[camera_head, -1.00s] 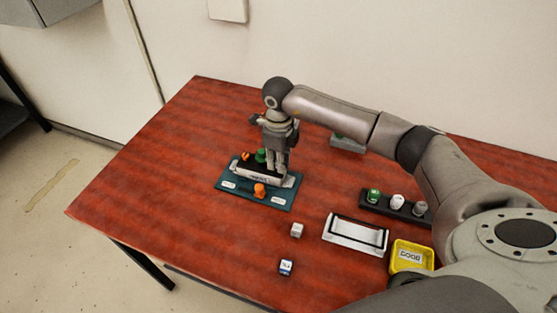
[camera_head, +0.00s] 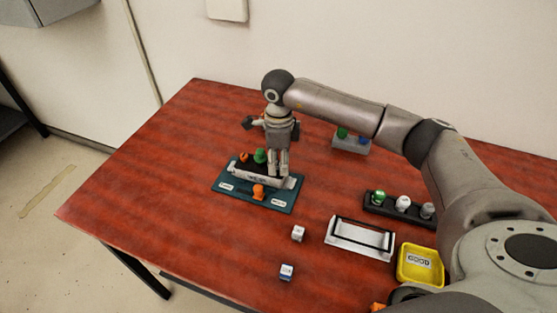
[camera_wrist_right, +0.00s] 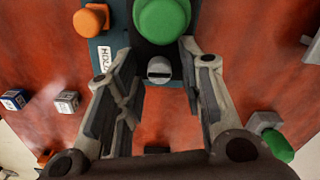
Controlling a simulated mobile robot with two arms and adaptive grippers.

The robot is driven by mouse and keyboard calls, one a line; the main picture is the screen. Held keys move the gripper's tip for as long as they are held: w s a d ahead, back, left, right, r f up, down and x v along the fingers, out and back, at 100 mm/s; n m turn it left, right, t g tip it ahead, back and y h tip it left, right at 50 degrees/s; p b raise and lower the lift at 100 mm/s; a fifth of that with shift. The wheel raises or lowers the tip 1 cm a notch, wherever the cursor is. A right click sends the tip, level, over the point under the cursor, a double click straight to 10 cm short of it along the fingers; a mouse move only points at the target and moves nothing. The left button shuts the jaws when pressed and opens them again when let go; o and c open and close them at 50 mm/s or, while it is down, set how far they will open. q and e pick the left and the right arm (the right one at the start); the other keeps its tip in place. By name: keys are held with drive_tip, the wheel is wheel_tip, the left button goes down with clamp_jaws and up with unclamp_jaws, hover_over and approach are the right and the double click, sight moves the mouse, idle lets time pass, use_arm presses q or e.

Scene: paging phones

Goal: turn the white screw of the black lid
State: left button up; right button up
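The black lid (camera_head: 240,168) lies on a white case in a teal fixture (camera_head: 228,187) on the red table. The round white screw (camera_wrist_right: 159,69) has a dark slot and sits at the lid's end beside a large green knob (camera_wrist_right: 162,18). My right gripper (camera_wrist_right: 160,55) points down over that end. Its fingers are apart, one on each side of the screw, with gaps showing; I cannot tell their height against it. In the head view my right gripper (camera_head: 278,172) hides the screw. My left gripper is out of view.
Orange knobs (camera_head: 258,192) stand on the fixture beside the lid. Two small cubes (camera_head: 298,233) (camera_head: 287,271), a white tray with a black frame (camera_head: 360,249), a yellow GOOD bin (camera_head: 420,278) and a black rack (camera_head: 420,218) lie nearer. A grey block (camera_head: 352,146) stands behind. The table's left is clear.

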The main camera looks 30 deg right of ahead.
sight(279, 163)
wheel_tip(279, 163, up, 12)
idle(0.7)
idle(0.4)
